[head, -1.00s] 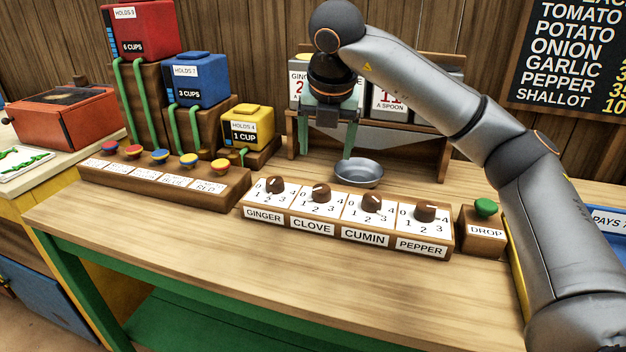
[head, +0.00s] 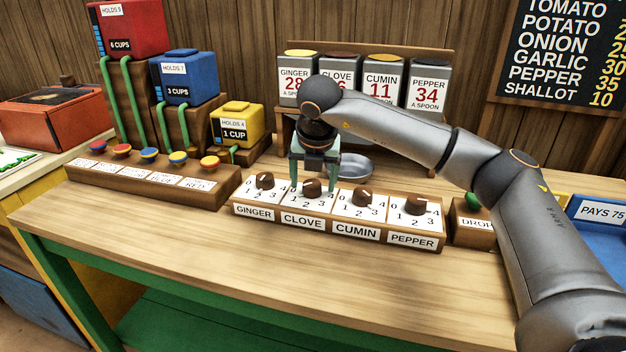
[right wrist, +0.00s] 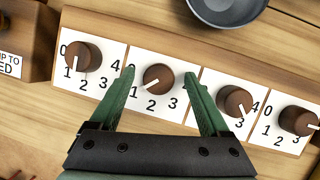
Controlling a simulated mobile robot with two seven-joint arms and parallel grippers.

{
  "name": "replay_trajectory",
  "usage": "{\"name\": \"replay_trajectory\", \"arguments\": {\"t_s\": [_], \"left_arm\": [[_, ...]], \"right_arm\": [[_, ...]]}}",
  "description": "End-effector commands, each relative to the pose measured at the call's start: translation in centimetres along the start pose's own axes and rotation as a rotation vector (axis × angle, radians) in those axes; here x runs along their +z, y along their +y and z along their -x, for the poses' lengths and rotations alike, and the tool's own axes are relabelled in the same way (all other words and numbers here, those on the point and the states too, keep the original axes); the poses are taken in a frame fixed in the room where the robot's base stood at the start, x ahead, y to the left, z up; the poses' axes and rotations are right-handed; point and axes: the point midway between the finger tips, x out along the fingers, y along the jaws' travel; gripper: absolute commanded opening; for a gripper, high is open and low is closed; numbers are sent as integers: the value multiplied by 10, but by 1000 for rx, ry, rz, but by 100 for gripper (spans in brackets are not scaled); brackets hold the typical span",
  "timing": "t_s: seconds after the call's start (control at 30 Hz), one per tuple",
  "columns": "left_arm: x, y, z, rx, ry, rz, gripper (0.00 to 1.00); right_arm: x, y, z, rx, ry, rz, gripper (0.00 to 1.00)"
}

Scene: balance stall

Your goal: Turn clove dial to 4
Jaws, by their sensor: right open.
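The clove dial (head: 312,188) is a round brown knob with a white pointer line, on a white plate labelled CLOVE. In the right wrist view, the clove dial (right wrist: 160,74) has its line towards the lower left, near the 1. Its 0 and 4 are hidden there. My right gripper (head: 313,181) is over the clove plate, pointing down. In the right wrist view, the right gripper (right wrist: 159,75) is open, with one green finger on each side of the knob and a gap at both sides. My left gripper is out of view.
The ginger dial (head: 265,181) and cumin dial (head: 362,197) flank the clove dial closely; the pepper dial (head: 415,206) is further right. A metal bowl (head: 357,166) stands behind the dials, and the green DROP button (head: 473,200) is to their right. The table front (head: 250,260) is clear.

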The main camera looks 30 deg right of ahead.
Motion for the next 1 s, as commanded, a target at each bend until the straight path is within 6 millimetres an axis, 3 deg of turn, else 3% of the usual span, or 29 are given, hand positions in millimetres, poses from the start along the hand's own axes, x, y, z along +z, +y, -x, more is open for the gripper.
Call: {"name": "replay_trajectory", "arguments": {"t_s": [0.1, 0.77, 1.0], "left_arm": [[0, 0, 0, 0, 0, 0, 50], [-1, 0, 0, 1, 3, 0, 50], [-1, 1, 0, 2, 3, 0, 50]], "right_arm": [[0, 0, 0, 0, 0, 0, 77], [0, 0, 0, 0, 1, 0, 3], [0, 0, 0, 3, 2, 8, 0]]}}
